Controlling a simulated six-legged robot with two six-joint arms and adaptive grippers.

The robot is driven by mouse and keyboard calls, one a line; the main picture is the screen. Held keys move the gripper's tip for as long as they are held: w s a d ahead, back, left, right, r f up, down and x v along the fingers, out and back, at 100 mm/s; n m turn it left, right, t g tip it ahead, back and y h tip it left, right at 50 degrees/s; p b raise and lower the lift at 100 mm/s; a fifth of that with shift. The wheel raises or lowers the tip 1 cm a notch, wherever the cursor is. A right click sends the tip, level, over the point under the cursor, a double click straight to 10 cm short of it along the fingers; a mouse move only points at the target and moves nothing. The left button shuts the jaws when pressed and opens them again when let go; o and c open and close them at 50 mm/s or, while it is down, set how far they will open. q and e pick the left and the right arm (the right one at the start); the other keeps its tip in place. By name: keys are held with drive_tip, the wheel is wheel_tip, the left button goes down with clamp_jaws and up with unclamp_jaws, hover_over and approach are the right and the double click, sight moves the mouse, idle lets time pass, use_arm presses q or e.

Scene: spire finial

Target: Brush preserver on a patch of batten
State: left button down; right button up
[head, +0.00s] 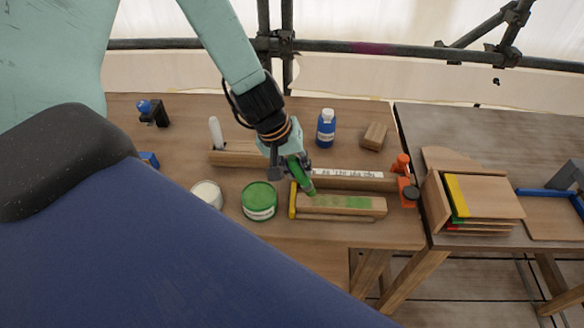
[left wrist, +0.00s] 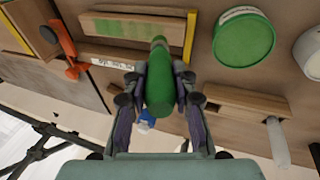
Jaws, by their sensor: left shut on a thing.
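My left gripper (head: 287,162) is shut on a green brush (head: 301,178); its tip points down at the left end of the batten (head: 372,204). The batten is a wooden strip with a green patch (head: 340,201) along much of its top. In the left wrist view the brush (left wrist: 160,85) sits between the fingers, its far end near the batten (left wrist: 100,26); I cannot tell if it touches. A green-lidded or green-filled round tin (head: 259,200) stands left of the batten and also shows in the left wrist view (left wrist: 244,40). My right gripper is not in view.
A yellow strip (head: 292,200) stands at the batten's left end, an orange clamp (head: 403,165) at its right. Behind are a labelled wooden bar (head: 350,181), a blue bottle (head: 326,128) and a wood block (head: 374,136). A white pot (head: 207,194) stands left of the tin.

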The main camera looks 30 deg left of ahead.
sight(296, 156)
use_arm(q)
drive_tip(key=shift+w+d+r+p, duration=0.1)
drive_tip(key=shift+r+p, duration=0.2)
drive_tip(key=shift+r, duration=0.1)
drive_tip(key=shift+w+d+r+p, duration=0.1)
drive_tip(key=shift+r+p, duration=0.2)
drive_tip(key=shift+r, duration=0.1)
drive_tip(key=p+v, duration=0.3)
drive_tip(key=shift+w+r, duration=0.15)
drive_tip(key=shift+w, duration=0.1)
drive_tip(key=shift+r+p, duration=0.35)
drive_tip(key=shift+d+r, duration=0.15)
drive_tip(key=shift+r, duration=0.15)
drive_tip(key=shift+f, duration=0.15)
